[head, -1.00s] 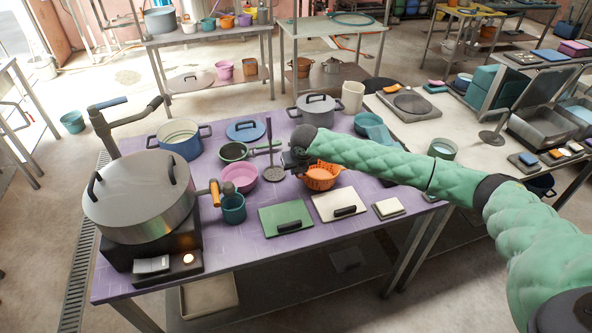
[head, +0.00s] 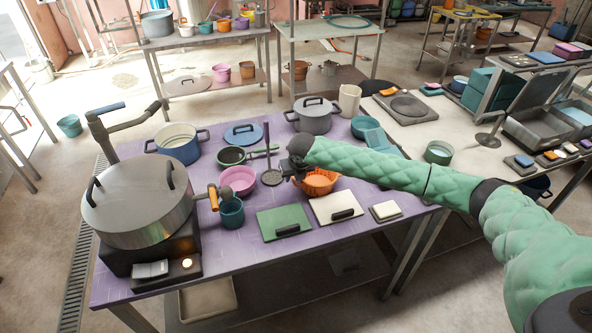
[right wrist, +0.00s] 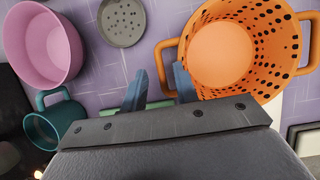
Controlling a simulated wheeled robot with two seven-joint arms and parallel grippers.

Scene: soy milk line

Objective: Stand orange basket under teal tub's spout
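The orange perforated basket (head: 322,186) stands on the purple table, partly hidden by my right arm in the head view. In the right wrist view the basket (right wrist: 262,45) is at upper right, empty, with a loop handle on its left side. My right gripper (right wrist: 160,78) is open at that handle, with the handle loop between its two fingers and a gap beside the left finger. The gripper also shows in the head view (head: 292,171). Teal containers stand at the table's right (head: 372,139) and on the cream counter (head: 490,90); I cannot make out a spout on either. My left gripper is out of view.
A pink bowl (head: 238,180) and teal mug (head: 232,212) stand left of the basket, near a big grey pot (head: 140,200) with a tap. Green (head: 284,221) and white (head: 334,206) boards lie in front.

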